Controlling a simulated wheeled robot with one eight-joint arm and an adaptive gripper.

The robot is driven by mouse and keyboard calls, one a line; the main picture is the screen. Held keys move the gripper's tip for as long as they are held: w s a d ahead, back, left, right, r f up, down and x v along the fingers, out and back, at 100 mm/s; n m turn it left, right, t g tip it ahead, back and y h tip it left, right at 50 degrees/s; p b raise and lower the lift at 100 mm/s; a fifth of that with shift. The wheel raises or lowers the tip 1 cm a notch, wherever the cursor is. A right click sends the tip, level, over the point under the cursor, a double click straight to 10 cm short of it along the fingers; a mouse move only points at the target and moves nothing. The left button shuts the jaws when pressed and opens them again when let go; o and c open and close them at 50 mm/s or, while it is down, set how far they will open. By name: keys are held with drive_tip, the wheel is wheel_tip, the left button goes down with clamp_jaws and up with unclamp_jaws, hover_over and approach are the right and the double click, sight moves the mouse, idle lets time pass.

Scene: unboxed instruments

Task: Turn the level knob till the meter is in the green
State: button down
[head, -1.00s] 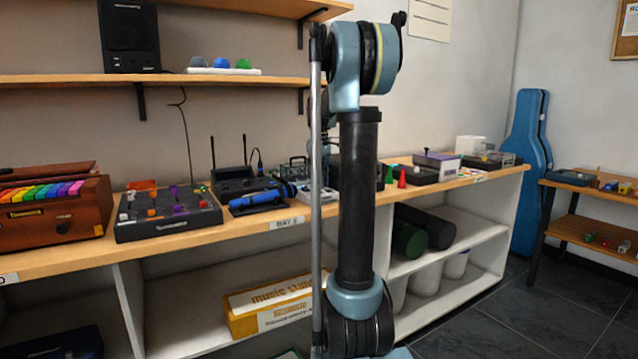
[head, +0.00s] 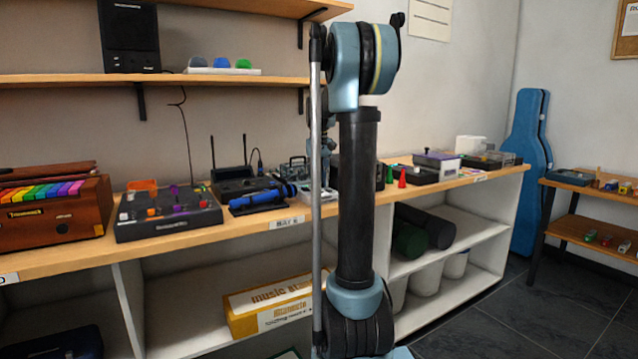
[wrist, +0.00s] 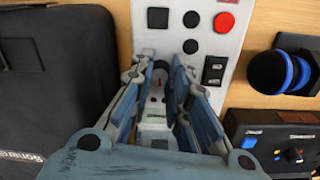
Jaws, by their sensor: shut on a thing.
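The white panel device (wrist: 196,62) lies on the wooden bench top and fills the upper middle of the wrist view. My gripper (wrist: 161,70) points down at it, with its fingertips closed on a small dark knob (wrist: 160,66). The fingers hide most of the knob, so its pointer cannot be read. In the head view my gripper (head: 323,165) is partly hidden behind my own arm, over the white device.
A red button (wrist: 224,22) and several black buttons are on the panel's far end. A black case (wrist: 50,95) lies close at left. A blue-and-black cylinder (wrist: 275,72) and a dark box with knobs (wrist: 275,145) stand at right.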

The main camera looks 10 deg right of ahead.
drive_tip(key=shift+m, duration=0.6)
drive_tip(key=shift+w, duration=0.1)
drive_tip(key=c, duration=1.5)
unclamp_jaws()
drive_tip(key=r, duration=1.2)
drive_tip(key=shift+a, duration=0.2)
